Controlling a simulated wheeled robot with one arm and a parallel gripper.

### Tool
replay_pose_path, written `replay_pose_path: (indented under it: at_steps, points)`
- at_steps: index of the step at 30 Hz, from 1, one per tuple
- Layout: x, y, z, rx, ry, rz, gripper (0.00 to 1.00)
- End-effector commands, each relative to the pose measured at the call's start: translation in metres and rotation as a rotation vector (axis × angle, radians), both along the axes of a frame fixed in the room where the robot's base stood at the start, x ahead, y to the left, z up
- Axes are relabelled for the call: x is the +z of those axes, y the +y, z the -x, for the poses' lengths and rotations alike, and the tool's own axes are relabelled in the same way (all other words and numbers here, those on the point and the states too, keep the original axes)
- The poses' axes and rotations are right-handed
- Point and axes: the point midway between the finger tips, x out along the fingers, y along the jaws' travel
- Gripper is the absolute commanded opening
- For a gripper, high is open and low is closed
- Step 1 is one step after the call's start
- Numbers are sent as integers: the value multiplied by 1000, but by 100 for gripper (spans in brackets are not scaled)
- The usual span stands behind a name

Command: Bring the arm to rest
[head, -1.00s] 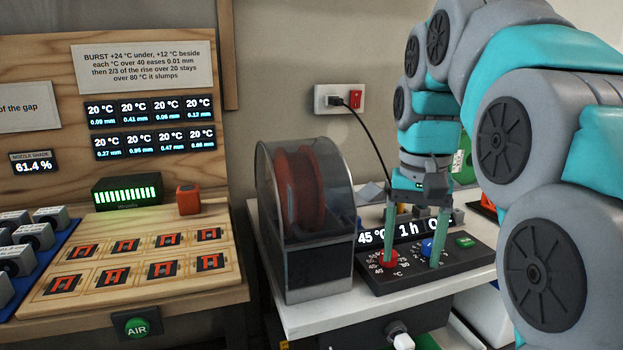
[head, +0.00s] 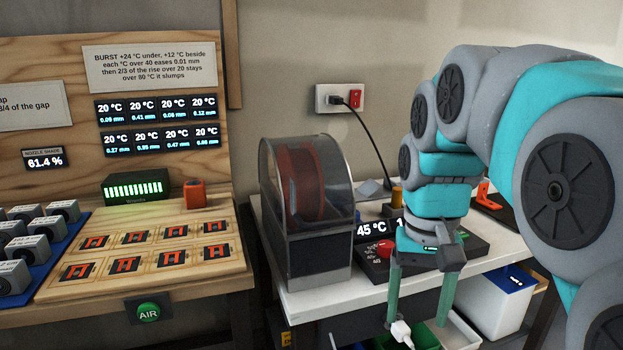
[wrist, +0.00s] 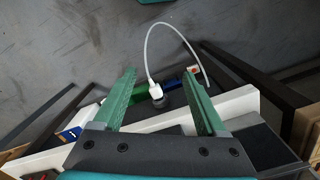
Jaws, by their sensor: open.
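My gripper (head: 418,305) is open and empty, with its green fingers apart and pointing down. In the head view it hangs at the front edge of the white table (head: 310,298), in front of the black control box (head: 374,268). The box has a red knob (head: 384,247) and a display reading 45 °C; my arm hides the rest of it. A white plug (head: 401,331) shows just below and between the fingertips. In the wrist view the plug (wrist: 155,89) with its white cable appears between my fingers (wrist: 163,92); I cannot tell whether anything touches.
A clear-lidded spool box (head: 305,210) stands left of the control box. The wooden bench (head: 230,285) at left carries several red-and-black pieces and an orange block (head: 194,194). Green (head: 425,335) and white bins sit low near my gripper. Open floor (wrist: 80,40) shows in the wrist view.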

Motion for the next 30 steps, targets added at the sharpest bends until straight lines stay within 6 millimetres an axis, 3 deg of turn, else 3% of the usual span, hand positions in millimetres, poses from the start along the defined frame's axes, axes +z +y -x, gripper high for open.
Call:
replay_pose_path:
  at_steps: [12,18,23,30]
  points:
    - [-109,2,113,120,73,-11,74]
    - [-153,3,162,165,100,-17,74]
    - [-170,3,180,182,108,-19,74]
    - [-173,3,183,187,108,-19,74]
